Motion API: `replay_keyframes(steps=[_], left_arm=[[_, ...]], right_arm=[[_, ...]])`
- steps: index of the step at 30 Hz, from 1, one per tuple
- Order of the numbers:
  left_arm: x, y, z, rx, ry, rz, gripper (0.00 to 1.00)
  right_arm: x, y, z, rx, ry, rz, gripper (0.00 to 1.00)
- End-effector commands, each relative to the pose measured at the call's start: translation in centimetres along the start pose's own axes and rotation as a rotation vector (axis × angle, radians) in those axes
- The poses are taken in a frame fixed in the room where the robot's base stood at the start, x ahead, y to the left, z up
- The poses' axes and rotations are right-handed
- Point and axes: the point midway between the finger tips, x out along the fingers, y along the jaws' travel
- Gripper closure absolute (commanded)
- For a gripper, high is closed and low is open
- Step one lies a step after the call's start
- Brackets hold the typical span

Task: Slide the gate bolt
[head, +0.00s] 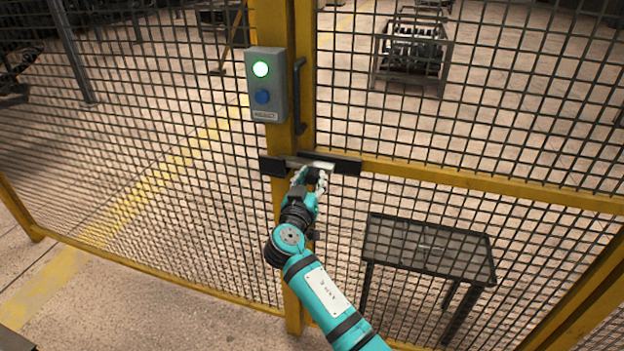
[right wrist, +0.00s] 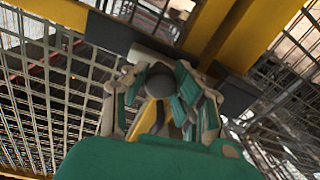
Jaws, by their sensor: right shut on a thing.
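The gate bolt (head: 318,164) is a pale metal bar lying across black brackets on the yellow gate frame, spanning the join between post and gate. It also shows in the right wrist view (right wrist: 150,57), partly hidden by the gripper. A dark round knob (right wrist: 160,82) stands out toward the camera between the fingers. My right gripper (head: 312,178) is at the bolt, just below it, with its fingers closed around the knob; in the right wrist view the fingers (right wrist: 162,95) sit on either side of it. My left gripper is not in view.
A grey control box (head: 265,85) with a lit green lamp and a blue button is on the post above the bolt. A black handle (head: 299,97) is beside it. Behind the mesh stand a dark table (head: 428,248) and a rack (head: 412,55).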

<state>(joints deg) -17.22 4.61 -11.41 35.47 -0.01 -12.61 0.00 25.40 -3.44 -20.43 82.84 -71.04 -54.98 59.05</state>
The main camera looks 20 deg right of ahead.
Motion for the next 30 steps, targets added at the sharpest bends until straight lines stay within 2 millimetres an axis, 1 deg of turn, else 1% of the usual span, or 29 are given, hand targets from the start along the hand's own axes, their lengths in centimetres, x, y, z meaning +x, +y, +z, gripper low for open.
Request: replay_keyframes(steps=[2,6,9,12,18,19,21,24,25,30], left_arm=[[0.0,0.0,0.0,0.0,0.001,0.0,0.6],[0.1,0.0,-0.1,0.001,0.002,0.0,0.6],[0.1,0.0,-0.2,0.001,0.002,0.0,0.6],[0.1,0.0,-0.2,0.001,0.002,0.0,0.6],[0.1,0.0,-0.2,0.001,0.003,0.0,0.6],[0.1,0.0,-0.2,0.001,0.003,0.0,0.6],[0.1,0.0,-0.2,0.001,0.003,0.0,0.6],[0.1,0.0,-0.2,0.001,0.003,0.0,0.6],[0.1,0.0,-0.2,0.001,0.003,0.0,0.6],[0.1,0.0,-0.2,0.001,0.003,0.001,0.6]], right_arm=[[0.0,0.4,0.1,0.0,-0.001,0.0,1.0],[-0.1,2.8,0.6,0.002,-0.002,0.001,1.0],[-0.2,3.9,0.8,0.0,-0.001,0.001,1.0],[-0.2,4.3,0.7,0.002,0.0,0.0,1.0],[-0.2,4.3,0.7,0.001,0.0,0.0,1.0],[-0.2,4.3,0.7,0.001,0.0,0.0,0.72],[-0.2,4.3,0.7,0.001,0.0,0.0,0.63],[-0.2,4.3,0.7,0.001,0.0,0.0,0.5],[-0.2,4.2,0.7,0.001,0.0,0.0,0.47],[-0.2,4.2,0.7,0.001,0.001,0.0,0.47]])
